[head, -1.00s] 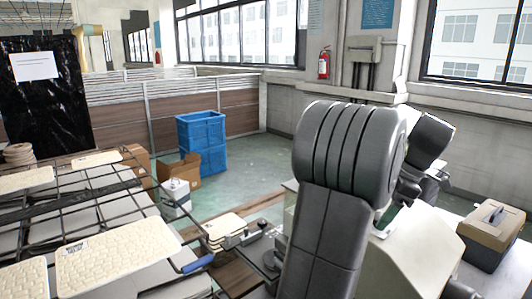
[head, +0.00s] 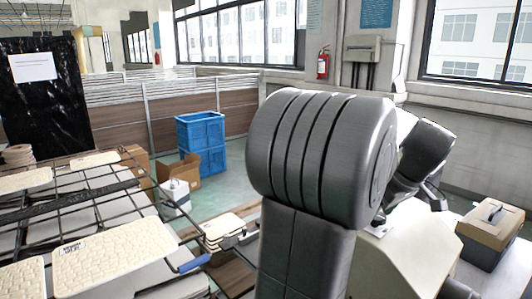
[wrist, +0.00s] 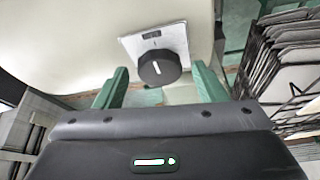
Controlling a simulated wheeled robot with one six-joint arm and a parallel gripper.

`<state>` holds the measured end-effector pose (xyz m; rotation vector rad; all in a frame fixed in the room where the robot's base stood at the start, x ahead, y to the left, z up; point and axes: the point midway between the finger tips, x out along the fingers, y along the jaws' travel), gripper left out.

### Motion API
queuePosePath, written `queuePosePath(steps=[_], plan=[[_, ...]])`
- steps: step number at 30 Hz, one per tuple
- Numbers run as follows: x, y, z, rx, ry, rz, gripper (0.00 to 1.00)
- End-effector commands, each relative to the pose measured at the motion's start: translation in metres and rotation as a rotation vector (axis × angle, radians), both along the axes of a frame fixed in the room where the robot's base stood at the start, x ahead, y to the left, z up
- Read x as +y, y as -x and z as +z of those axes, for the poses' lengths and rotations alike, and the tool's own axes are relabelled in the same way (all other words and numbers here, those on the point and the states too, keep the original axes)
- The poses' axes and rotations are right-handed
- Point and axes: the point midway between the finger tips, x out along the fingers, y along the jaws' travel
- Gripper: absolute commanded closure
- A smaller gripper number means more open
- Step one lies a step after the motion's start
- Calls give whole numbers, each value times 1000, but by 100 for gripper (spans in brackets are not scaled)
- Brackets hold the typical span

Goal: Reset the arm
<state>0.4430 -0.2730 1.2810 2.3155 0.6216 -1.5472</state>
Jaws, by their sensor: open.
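My gripper (wrist: 160,90) shows in the wrist view with its two green fingers spread apart and nothing between them. Beyond the fingers is a pale machine surface with a black round knob (wrist: 160,68) on a light metal plate. I cannot tell how far the knob is from the fingertips. In the head view my grey arm stands in the middle and right and hides part of the pale machine (head: 415,245). The gripper itself cannot be made out in the head view.
A wire rack (head: 100,205) with cream textured panels (head: 112,255) fills the left. A small stack of panels (head: 222,230) sits beside it. Blue crates (head: 202,145) and a cardboard box (head: 186,170) stand on the floor behind. A tan-topped box (head: 490,230) is at right.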

Motion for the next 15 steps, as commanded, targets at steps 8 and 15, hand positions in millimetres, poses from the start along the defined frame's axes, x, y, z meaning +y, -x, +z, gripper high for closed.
queuePosePath(steps=[8, 15], plan=[[3, 1, 0, -1, 1, -208, 36], [4, 1, 0, 0, 1, -375, 36]])
